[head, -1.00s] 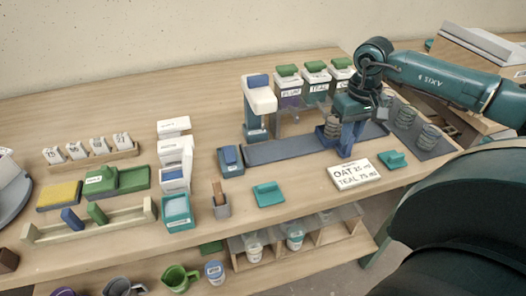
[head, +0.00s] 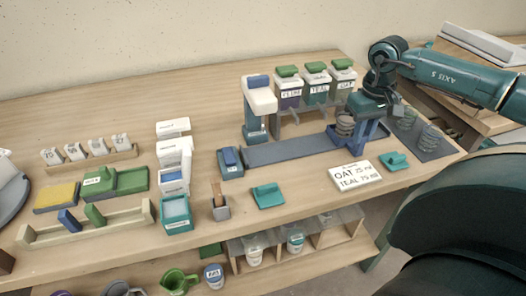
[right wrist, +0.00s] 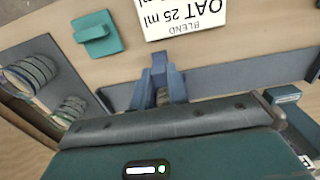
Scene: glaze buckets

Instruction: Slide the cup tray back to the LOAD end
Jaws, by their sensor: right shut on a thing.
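The cup tray (head: 333,136) is a small blue carrier on the long dark slide rail (head: 290,150), near the rail's right end. A ribbed greyish cup (head: 345,125) stands upright in it. My right gripper (head: 361,146) points down at the tray's right side and is shut on the tray. In the right wrist view the blue fingers (right wrist: 160,82) stand over the dark rail (right wrist: 235,72), and the held part is mostly hidden by the gripper body. No LOAD marking is readable. My left gripper is not in view.
A dispenser (head: 258,95) stands behind the rail's left part, with lidded glaze containers (head: 316,82) on a rack behind. A recipe card (head: 355,176) and a teal block (head: 394,161) lie in front. More ribbed cups (head: 429,138) stand on a dark mat to the right.

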